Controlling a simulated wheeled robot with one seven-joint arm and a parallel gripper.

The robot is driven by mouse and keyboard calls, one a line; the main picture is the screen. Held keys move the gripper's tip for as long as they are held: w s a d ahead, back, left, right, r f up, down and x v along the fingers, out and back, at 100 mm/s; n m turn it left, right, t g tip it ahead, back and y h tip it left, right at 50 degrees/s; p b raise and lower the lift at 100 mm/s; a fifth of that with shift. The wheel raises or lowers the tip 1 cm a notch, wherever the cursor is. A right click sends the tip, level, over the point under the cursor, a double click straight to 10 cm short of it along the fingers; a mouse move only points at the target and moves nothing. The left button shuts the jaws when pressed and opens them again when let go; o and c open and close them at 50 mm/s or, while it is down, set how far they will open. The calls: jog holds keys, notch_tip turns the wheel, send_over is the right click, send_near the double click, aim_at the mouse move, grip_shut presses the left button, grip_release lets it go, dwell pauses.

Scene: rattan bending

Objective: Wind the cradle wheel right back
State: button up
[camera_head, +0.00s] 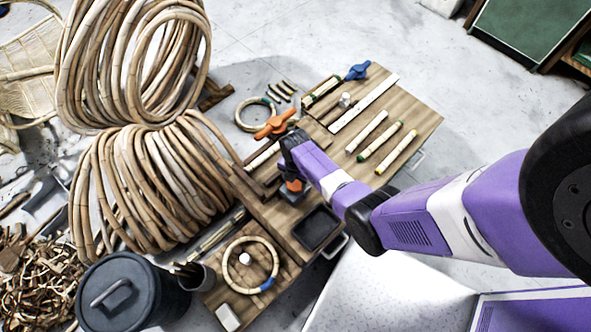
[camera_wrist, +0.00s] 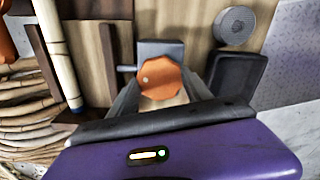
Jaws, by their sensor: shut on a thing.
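A faceted orange wheel (camera_wrist: 160,78) sits at a grey metal block (camera_wrist: 160,50) on the wooden bench; I take it for the cradle wheel. In the wrist view my gripper (camera_wrist: 163,95) has one finger on each side of it, shut on it. A short grey rod (camera_wrist: 126,68) sticks out of the block to the left, towards a brown wooden post (camera_wrist: 109,58). A pale cane (camera_wrist: 58,55) lies beyond that post. In the head view my gripper (camera_head: 293,177) points down at the bench, and the orange wheel (camera_head: 294,187) shows only partly under it.
An orange star handle (camera_head: 276,123) and a blue handle (camera_head: 358,71) stand on the bench. A black tray (camera_head: 317,228) lies close to my gripper. Large cane coils (camera_head: 150,185) crowd the left. Several short canes (camera_head: 381,147) lie at the right of the bench.

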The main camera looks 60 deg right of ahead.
aim_at(295, 183)
jog(key=shift+n, duration=0.7)
jog(key=o, duration=1.4)
jog(key=shift+c, duration=0.2)
jog(key=shift+r+p, duration=0.95)
jog(key=shift+r, duration=3)
